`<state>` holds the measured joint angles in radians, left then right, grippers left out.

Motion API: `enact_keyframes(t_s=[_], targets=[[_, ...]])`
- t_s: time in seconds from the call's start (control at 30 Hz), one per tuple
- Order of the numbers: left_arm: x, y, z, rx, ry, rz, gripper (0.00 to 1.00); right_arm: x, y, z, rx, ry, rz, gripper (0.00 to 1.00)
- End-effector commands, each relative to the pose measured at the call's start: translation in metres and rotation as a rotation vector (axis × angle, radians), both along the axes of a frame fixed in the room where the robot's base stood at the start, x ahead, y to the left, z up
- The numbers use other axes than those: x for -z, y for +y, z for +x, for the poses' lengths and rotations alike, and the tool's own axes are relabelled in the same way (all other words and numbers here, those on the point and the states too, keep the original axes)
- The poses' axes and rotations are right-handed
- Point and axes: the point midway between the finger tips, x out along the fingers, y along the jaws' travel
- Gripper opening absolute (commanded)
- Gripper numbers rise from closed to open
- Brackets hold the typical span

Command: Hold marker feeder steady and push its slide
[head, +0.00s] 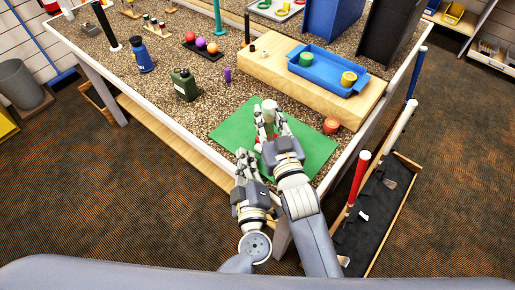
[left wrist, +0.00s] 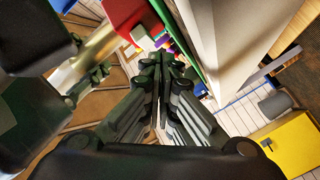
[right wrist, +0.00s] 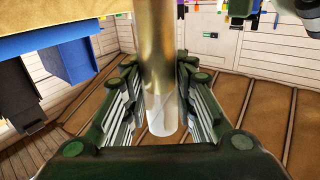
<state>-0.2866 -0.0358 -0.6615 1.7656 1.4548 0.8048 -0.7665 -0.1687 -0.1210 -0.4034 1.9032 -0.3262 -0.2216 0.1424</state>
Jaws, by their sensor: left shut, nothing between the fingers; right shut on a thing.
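The marker feeder shows in the right wrist view as a brass tube (right wrist: 155,45) with a pale clear end, between the fingers of my right gripper (right wrist: 158,95), which is shut on it. In the head view its pale top (head: 269,105) stands above my right gripper (head: 270,128), over the green mat. In the left wrist view the brass tube (left wrist: 97,48) carries a red block (left wrist: 127,17), probably the slide. My left gripper (head: 245,162) is shut and empty, lower left of the right one. Its fingertips (left wrist: 165,62) are near the red block; I cannot tell whether they touch.
The green mat (head: 235,128) lies at the table's front corner. An orange-red cup (head: 331,126) stands to its right. A wooden block (head: 285,82) with a blue tray (head: 327,82) is behind. A green canteen (head: 184,84) and purple item (head: 227,75) stand left.

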Motion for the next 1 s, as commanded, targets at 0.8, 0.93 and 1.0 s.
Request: enact_keyframes(t_s=[0.8,0.93,1.0], targets=[[-0.0002,-0.0055,0.0075,0.0,0.0,0.0,0.0,-0.0001,-0.0001,0.0,0.0,0.0,0.0,0.0],[-0.0002,-0.0063,0.0087,0.0,0.0,0.0,0.0,-0.0001,0.0,0.0,0.0,0.0,0.0,0.0],[-0.0002,-0.0069,0.0095,0.0,0.0,0.0,0.0,-0.0002,0.0,0.0,0.0,-0.001,0.0,0.0]])
